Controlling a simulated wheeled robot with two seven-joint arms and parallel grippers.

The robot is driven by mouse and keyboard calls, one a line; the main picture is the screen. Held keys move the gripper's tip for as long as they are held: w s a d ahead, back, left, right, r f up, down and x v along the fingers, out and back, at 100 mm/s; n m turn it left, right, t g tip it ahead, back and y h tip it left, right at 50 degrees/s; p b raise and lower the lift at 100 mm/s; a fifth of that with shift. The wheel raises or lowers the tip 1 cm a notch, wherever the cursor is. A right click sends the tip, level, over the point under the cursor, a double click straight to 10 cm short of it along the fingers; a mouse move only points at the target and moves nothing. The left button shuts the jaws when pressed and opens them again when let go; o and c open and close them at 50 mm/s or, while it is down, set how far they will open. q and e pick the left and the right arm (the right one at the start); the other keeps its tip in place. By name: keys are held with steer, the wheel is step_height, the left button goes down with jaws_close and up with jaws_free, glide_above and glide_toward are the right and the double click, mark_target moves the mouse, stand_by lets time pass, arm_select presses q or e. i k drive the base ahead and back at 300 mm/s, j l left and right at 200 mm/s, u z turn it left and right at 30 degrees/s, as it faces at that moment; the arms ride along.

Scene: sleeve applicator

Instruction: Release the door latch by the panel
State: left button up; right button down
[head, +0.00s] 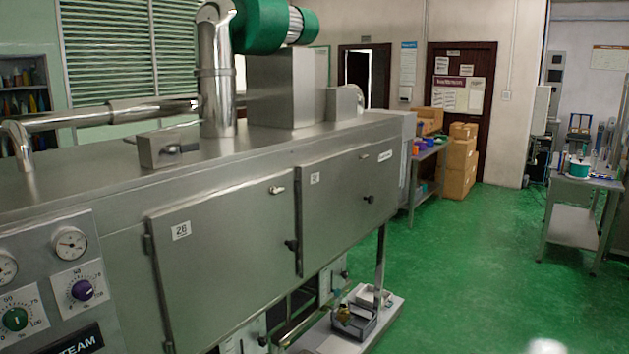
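The steel machine carries a control panel (52,285) at the lower left, with dials, a green knob and a purple knob. Beside the panel is a closed door (225,265) labelled 26. A small pale latch (277,189) sits near its upper right corner, and a dark knob (291,244) sits lower on its right edge. A second closed door (350,205) is farther right, with its own dark knob (369,199). I cannot tell which fitting locks the near door. Neither of my grippers can be made out in the head view.
A low shelf (385,325) with a metal tray and brass valve juts out below the doors. Green floor (470,260) is open to the right. A cart (575,215) stands far right. A pale blurred shape at the bottom right edge is unclear.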

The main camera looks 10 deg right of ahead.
mark_target(273, 190)
steer(key=l, duration=0.3)
steer(key=i+l, duration=0.45)
steer(key=l, duration=0.25)
steer(key=i+l+u, duration=0.1)
steer(key=i+l, duration=0.15)
steer(key=l, duration=0.15)
steer(key=i+l, duration=0.2)
steer(key=l, duration=0.15)
steer(key=i+l+u, duration=0.1)
steer(key=i+l, duration=0.15)
steer(key=l, duration=0.15)
steer(key=i+l, duration=0.2)
steer(key=l, duration=0.2)
steer(key=i+l, duration=0.2)
steer(key=l, duration=0.2)
steer(key=j+u, duration=0.05)
